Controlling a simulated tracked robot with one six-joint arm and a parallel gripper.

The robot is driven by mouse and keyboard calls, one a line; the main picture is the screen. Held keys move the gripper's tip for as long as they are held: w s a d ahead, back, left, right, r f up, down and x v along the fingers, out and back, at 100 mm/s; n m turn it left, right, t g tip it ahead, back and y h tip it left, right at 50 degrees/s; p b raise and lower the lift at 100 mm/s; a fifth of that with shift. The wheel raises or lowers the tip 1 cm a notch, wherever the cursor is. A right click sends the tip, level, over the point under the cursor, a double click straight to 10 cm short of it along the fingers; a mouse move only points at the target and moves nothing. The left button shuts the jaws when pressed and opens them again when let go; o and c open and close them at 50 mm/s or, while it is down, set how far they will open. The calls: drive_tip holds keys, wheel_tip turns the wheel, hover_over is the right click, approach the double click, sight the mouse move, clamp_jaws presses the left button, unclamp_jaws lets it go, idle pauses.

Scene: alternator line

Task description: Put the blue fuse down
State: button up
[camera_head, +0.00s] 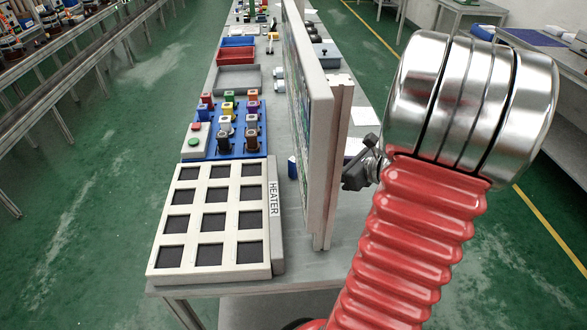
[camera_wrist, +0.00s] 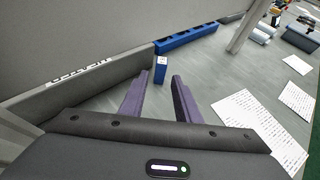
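The blue fuse (camera_wrist: 161,70), a small upright block with a pale top, stands on the grey table in the wrist view. It is between and slightly beyond my fingertips, with a gap on each side. My gripper (camera_wrist: 158,80) is open, its two dark purple fingers apart and empty. In the head view my gripper (camera_head: 360,172) is right of the upright panel, its fingers too small to read. A small blue piece (camera_head: 292,168) shows at the panel's left side there; I cannot tell for sure that it is the same fuse.
The upright panel (camera_head: 316,130) stands close left of my gripper. Beyond it are the heater tray (camera_head: 275,215) with empty dark squares and a blue rack (camera_head: 262,145) of coloured fuses. White papers (camera_wrist: 247,118) lie right of my fingers in the wrist view.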

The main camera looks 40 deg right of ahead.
sight(294, 162)
drive_tip(key=x, duration=0.6)
drive_tip(key=shift+w+f, duration=0.2)
drive_tip(key=shift+w, duration=0.25)
drive_tip(key=shift+x, duration=2.55)
drive_tip(key=shift+d, duration=0.15)
drive_tip(key=shift+c, duration=0.6)
clamp_jaws()
